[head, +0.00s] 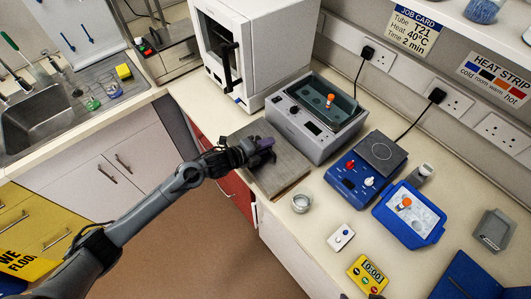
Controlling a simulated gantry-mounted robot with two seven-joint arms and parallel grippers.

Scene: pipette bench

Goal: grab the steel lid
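The steel lid (284,178) is a flat grey plate lying on the bench at its front edge, left of the water bath (299,121). My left gripper (262,148) is low over the upper middle of the lid. Its dark fingers cover that part, and a small purplish piece shows by the fingertips. Any handle on the lid is hidden, and I cannot tell whether the fingers have closed on it. The bath is open on top, and a tube with an orange cap (330,99) stands in it. My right gripper is not in view.
A white boxy machine (215,50) stands behind the lid. A small metal cup (301,203) is on the bench to its right. Further right are a blue hotplate device (347,177), a blue tray (387,209) and a yellow timer (367,277). The sink (40,125) is at far left.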

